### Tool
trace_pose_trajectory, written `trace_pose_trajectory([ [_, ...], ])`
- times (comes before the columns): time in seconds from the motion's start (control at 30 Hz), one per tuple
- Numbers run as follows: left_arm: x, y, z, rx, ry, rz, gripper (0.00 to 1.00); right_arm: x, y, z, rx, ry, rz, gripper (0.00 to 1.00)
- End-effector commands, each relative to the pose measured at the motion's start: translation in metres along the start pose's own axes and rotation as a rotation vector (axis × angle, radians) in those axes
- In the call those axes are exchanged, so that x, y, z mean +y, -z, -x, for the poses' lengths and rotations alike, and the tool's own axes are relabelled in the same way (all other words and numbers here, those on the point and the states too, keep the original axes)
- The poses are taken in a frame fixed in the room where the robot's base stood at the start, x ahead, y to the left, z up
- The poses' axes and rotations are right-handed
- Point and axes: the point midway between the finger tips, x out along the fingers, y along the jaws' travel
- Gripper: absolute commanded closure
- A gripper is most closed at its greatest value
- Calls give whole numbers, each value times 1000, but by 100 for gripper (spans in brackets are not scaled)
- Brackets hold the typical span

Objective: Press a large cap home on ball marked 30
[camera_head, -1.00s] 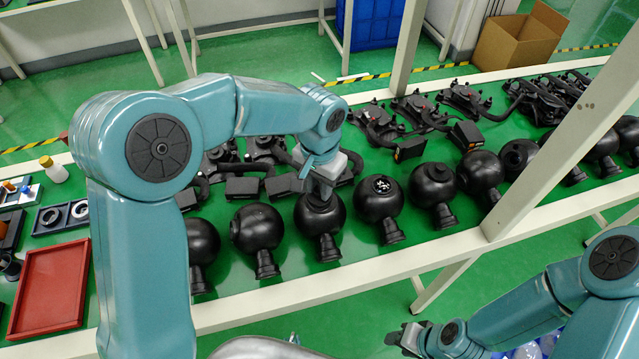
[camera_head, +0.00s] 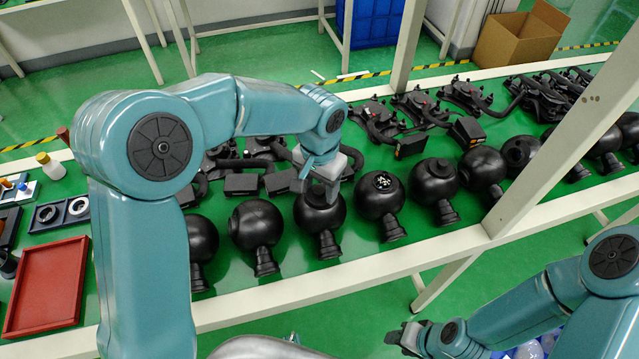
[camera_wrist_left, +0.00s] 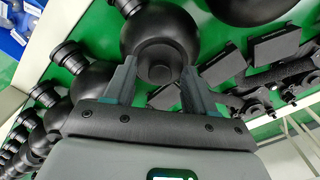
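A row of black balls with flared necks lies along the green bench. My left gripper (camera_head: 322,192) is over the top of one black ball (camera_head: 320,218) in the head view. In the left wrist view the gripper (camera_wrist_left: 158,75) is open, with its fingers on both sides of a round black cap (camera_wrist_left: 159,72) on the ball (camera_wrist_left: 160,30). The cap looks set on the ball; whether it is fully seated I cannot tell. No number 30 is legible. My right gripper (camera_head: 405,338) is at the lower right, away from the bench; its fingers are unclear.
The neighbouring ball (camera_head: 380,196) to the right has an open top with pale parts inside. Black bracket parts (camera_head: 415,108) lie behind the balls. A red tray (camera_head: 45,290) and small trays of rings (camera_head: 60,213) are at left. A white post (camera_head: 560,150) stands right of the gripper.

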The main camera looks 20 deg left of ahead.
Motion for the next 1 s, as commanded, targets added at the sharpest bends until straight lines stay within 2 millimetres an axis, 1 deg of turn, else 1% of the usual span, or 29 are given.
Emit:
trace_pose_trajectory([
  [0.17, 0, 0, 4, 1, 1, 0, 45, 0, 0, 0, 0, 0, 0, 57],
  [0.27, 0, 1, 18, 4, 1, 1, 45, 0, 0, 0, 0, 0, 0, 57],
  [0.37, 0, 1, 41, 7, 0, 0, 45, 0, 0, -1, 0, 0, 0, 57],
  [0.5, 0, 1, 80, 7, 1, 0, 45, 0, 0, 0, 0, 0, 0, 57],
  [0.7, 0, 1, 129, 5, 0, -1, 45, -1, 0, 3, 0, 0, 0, 57],
  [0.83, 0, 0, 150, 3, 0, 1, 45, -2, 0, 5, 0, 0, 0, 57],
  [1.0, 0, 0, 163, 2, 0, 0, 45, -2, 0, 6, 0, 0, 0, 57],
])
